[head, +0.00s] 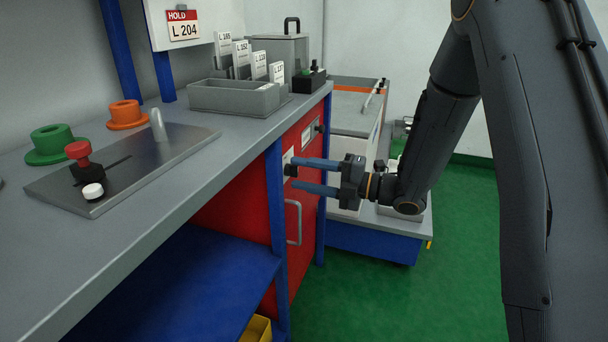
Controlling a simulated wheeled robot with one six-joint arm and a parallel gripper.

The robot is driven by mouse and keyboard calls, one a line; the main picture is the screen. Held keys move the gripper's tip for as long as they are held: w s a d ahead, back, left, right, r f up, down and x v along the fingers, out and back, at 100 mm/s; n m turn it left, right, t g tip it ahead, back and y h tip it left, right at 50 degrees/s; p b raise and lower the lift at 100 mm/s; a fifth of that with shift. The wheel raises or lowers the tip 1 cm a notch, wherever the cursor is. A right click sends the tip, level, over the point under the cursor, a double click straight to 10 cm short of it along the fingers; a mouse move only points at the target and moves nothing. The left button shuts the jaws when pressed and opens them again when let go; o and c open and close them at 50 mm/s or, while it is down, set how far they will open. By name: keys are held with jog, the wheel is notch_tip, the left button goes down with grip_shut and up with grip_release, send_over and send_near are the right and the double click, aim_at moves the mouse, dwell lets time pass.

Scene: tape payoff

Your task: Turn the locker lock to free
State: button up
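The red locker door (309,175) stands under the bench, with a grey bar handle (298,222). A white plate (287,155) shows on the red front just above my fingertips. My gripper (293,177) reaches left across the red front, with its two blue fingers apart, one above the other. A small dark piece (290,170) shows at the upper fingertip. I cannot tell whether it is the lock knob or part of the finger, nor whether they touch. The lock's markings and setting are not readable. A dark round knob (319,127) sits higher on the red front, beside a pale label (309,134).
The grey bench top (225,150) carries a metal plate (125,165) with a red knob, green and orange rings, and a grey card tray (235,98). A blue post (276,215) stands left of the handle. Green floor (400,300) is clear at right.

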jog(key=v, duration=0.8)
jog(key=shift+p, duration=0.35)
jog(key=shift+w+a+r, duration=0.1)
